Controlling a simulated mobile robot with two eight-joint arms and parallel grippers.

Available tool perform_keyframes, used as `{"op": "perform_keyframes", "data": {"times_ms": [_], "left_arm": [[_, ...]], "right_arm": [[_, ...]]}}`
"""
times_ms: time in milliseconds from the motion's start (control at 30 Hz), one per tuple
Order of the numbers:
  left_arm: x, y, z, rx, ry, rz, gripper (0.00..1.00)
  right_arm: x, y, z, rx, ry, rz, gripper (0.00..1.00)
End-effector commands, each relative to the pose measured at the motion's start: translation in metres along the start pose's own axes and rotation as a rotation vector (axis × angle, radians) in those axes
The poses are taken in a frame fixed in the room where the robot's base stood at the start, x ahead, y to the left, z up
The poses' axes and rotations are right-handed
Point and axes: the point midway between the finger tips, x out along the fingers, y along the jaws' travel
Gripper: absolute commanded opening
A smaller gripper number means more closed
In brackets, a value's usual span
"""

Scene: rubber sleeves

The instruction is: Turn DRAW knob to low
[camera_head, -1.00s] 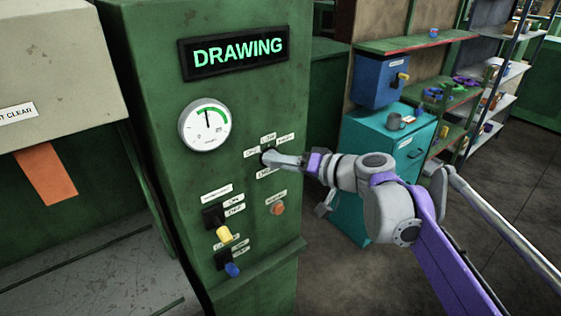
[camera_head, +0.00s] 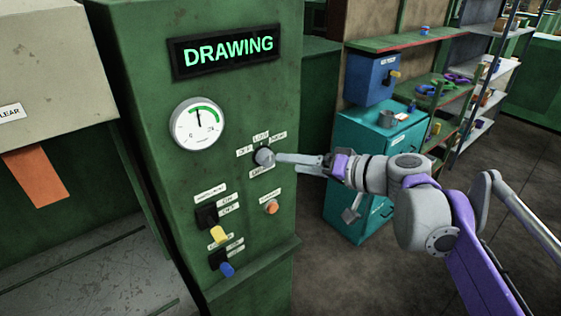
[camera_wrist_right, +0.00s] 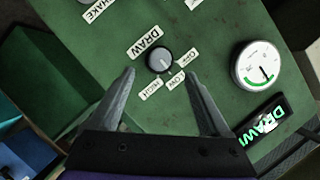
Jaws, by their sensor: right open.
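The DRAW knob (camera_head: 264,157) is a round grey knob on the green panel, ringed by small white labels. In the right wrist view the knob (camera_wrist_right: 159,60) sits between and a little beyond the fingertips, apart from them. A small light mark on it seems to point toward the LOW label (camera_wrist_right: 177,81); it is too small to be sure. My right gripper (camera_head: 280,158) is open and empty, just right of the knob. It also shows in the right wrist view (camera_wrist_right: 160,73), one finger each side. My left gripper is out of view.
A lit DRAWING display (camera_head: 228,50) and a round gauge (camera_head: 197,124) are above the knob. An orange button (camera_head: 271,207), a yellow switch (camera_head: 219,235) and a blue switch (camera_head: 227,269) are below. A teal cabinet (camera_head: 365,165) stands behind my right arm.

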Motion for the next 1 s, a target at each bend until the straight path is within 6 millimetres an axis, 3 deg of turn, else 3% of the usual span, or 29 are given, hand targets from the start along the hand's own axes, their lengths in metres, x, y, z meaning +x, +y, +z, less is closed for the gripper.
{"op": "perform_keyframes", "data": {"times_ms": [100, 233, 700, 767, 867, 1000], "left_arm": [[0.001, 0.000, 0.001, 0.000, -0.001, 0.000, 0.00], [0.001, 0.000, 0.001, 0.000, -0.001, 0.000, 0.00], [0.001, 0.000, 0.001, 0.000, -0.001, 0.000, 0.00], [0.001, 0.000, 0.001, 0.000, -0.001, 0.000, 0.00], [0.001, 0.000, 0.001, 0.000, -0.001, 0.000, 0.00], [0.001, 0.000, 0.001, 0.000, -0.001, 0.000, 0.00]], "right_arm": [[-0.022, 0.001, 0.000, 0.001, 0.003, 0.003, 0.80], [-0.035, 0.000, 0.000, 0.000, 0.002, 0.001, 0.80], [-0.039, 0.002, 0.008, 0.001, -0.015, 0.013, 0.80], [-0.039, 0.006, 0.023, 0.004, -0.044, 0.040, 0.80], [-0.041, 0.022, 0.070, 0.012, -0.129, 0.135, 0.80], [-0.058, 0.063, 0.165, 0.007, -0.276, 0.357, 0.80]]}}
